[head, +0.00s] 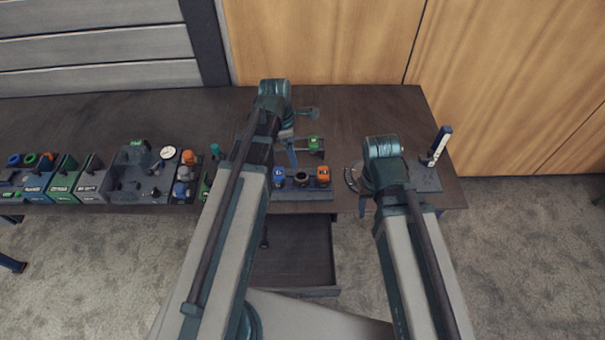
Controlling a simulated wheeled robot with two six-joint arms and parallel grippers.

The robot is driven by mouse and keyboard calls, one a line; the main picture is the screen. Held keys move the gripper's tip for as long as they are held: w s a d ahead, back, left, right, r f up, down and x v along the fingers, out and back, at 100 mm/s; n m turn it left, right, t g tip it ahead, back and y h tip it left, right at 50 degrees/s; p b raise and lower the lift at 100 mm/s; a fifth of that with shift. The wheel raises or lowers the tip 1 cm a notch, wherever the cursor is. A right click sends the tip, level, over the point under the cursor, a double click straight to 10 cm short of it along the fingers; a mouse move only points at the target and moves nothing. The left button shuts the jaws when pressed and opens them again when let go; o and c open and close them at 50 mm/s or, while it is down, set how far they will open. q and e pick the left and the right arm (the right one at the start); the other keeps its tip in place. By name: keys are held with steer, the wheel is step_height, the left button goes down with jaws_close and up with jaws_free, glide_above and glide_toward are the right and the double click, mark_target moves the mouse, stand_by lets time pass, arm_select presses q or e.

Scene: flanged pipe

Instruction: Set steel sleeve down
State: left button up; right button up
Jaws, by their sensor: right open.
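I cannot make out the steel sleeve for certain; it is small or hidden behind my arms. My right gripper (364,203) is open, near the table's front edge on the right, and mostly hidden under its own wrist. I see nothing clearly held in it.
The dark table (365,108) is bare along its back right. A grey plate (426,181) with an upright blue-and-white tool (439,146) is at right. A blue rack (305,193) holds small coloured parts. Several bins and a fixture tray (128,184) line the left. A drawer (295,265) stands open below.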

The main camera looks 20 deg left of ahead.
arm_select(q)
steer(key=b, duration=0.9)
glide_above(302, 177)
steer(key=s+a, duration=0.1)
steer(key=s, duration=0.1)
step_height(302, 177, down, 9)
steer(key=shift+w+a+r, duration=0.1)
steer(key=shift+r, duration=0.1)
steer(key=shift+p, duration=0.3)
steer(key=f+b, duration=0.1)
steer(key=d+f+b, duration=0.1)
steer(key=f+b, duration=0.3)
steer(key=shift+w+d, duration=0.1)
steer(key=shift+d, duration=0.15)
jaws_close()
